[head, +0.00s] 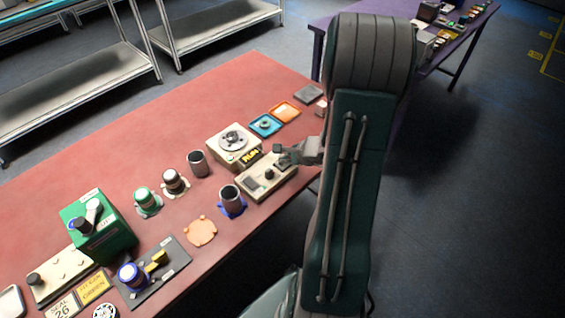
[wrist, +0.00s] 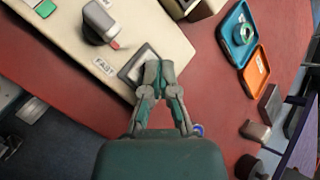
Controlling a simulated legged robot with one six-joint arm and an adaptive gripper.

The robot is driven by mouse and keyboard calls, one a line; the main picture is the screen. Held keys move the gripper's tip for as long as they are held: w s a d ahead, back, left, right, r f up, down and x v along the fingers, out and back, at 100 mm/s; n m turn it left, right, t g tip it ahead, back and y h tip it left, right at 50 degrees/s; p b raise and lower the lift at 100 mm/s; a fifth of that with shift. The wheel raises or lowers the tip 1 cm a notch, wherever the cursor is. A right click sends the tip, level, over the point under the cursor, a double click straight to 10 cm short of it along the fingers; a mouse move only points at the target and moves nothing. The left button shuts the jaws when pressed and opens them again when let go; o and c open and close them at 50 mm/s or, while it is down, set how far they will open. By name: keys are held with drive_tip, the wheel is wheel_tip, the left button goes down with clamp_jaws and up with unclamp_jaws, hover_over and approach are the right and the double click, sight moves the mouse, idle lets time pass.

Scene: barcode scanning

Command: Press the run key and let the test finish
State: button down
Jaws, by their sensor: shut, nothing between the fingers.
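The cream control panel (head: 262,180) lies near the table's right edge; it also fills the upper left of the wrist view (wrist: 75,45).
A blue tray (head: 265,125) with a ring in it and an orange tray (head: 285,111) lie behind the machine. A dark cup (head: 232,199) on a blue base stands just left of the panel. Several more cups and a green box (head: 98,227) are farther left.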

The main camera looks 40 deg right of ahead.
drive_tip(key=shift+r, duration=3.15)
